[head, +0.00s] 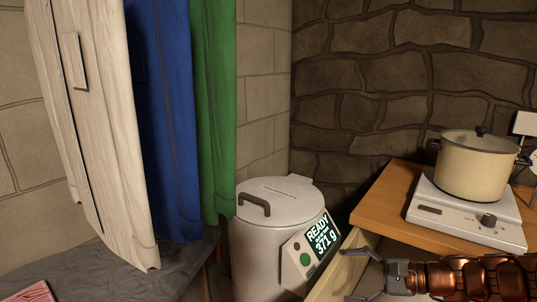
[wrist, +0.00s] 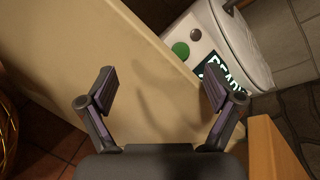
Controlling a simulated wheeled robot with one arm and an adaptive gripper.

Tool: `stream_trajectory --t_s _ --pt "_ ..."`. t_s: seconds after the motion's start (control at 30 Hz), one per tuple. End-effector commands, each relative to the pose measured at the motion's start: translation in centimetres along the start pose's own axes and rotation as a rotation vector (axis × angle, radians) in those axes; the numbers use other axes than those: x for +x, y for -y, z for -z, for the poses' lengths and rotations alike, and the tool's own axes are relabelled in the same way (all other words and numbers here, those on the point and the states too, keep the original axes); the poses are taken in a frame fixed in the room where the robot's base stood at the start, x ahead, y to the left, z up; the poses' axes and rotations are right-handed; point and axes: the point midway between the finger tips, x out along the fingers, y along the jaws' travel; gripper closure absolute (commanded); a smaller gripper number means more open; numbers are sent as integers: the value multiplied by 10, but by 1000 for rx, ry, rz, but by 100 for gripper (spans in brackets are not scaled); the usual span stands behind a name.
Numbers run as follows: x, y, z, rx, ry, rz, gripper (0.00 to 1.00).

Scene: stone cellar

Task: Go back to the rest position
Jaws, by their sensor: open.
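My gripper (head: 360,276) reaches in from the lower right of the head view, low in front of the wooden table. Its fingers are spread apart and hold nothing. In the wrist view the gripper (wrist: 160,85) shows two open dark fingers with a pale flat panel (wrist: 130,50) behind the gap. The panel's pale edge (head: 338,272) also shows beside the gripper in the head view. I cannot tell whether a finger touches it.
A white bin (head: 262,235) with a lit display reading "READY" and "371 g" stands left of the gripper. The wooden table (head: 385,205) carries a hotplate (head: 450,215) and a lidded cream pot (head: 472,170). White, blue and green cloths (head: 212,110) hang at left above a grey slab (head: 110,275).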

Motion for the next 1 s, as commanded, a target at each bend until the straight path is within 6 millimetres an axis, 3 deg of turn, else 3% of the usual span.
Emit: stream_trajectory --t_s 0.03,0.1,0.27,0.4,0.57,0.7,1.0 --pt "6 0 -34 -59 7 -78 9" --pt "13 -12 -65 -136 17 -183 9" --pt "16 -43 -126 -308 29 -417 9" --pt "4 -68 -168 -456 26 -614 9" --pt "-24 -92 -206 -615 12 -828 9" --pt "-59 -105 -232 -744 -13 -1007 9" --pt "-139 -110 -265 -951 -92 -1310 9"
